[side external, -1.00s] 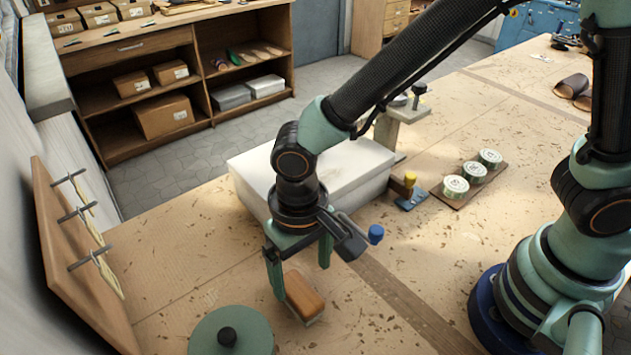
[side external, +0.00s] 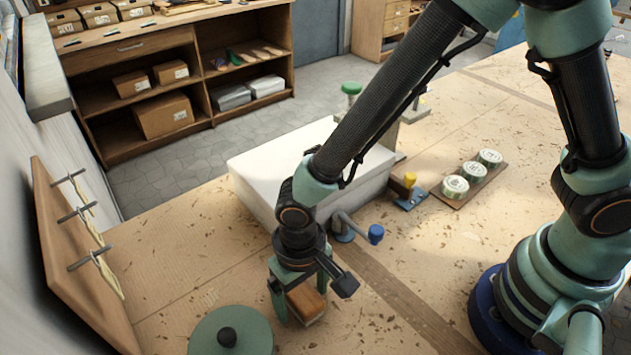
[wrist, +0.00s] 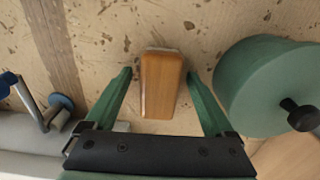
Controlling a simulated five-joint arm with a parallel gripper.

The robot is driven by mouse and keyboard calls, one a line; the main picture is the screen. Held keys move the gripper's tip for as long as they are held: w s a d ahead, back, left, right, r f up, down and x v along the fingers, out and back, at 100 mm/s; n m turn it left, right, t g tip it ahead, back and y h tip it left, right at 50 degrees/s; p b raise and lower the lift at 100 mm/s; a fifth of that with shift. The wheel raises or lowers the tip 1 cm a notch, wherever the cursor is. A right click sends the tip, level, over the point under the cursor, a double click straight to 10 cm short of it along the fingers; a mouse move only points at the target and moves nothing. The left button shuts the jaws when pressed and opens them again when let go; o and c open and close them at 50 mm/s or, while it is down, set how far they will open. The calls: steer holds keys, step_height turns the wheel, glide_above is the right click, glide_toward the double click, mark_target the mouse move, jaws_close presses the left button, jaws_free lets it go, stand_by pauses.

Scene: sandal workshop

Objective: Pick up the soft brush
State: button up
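The soft brush (side external: 306,304) has a wooden, orange-brown block handle with a pale edge along its underside. It lies on the bench in front of the white box. My gripper (side external: 303,309) is lowered over it with one finger on each side. In the wrist view the brush (wrist: 161,84) lies between the two green fingers of my gripper (wrist: 158,76). The fingers are spread, with a gap on both sides of the brush. The brush's bristles are hidden beneath the block.
A round green lidded object (side external: 231,334) with a black knob stands close to the left of the brush. A white box (side external: 262,188) stands behind. A blue-knobbed tool (side external: 375,234) is right of it. Several tins (side external: 473,173) sit on a board farther right.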

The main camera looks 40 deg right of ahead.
mark_target(303, 294)
jaws_close()
step_height(303, 294, up, 20)
stand_by(0.6)
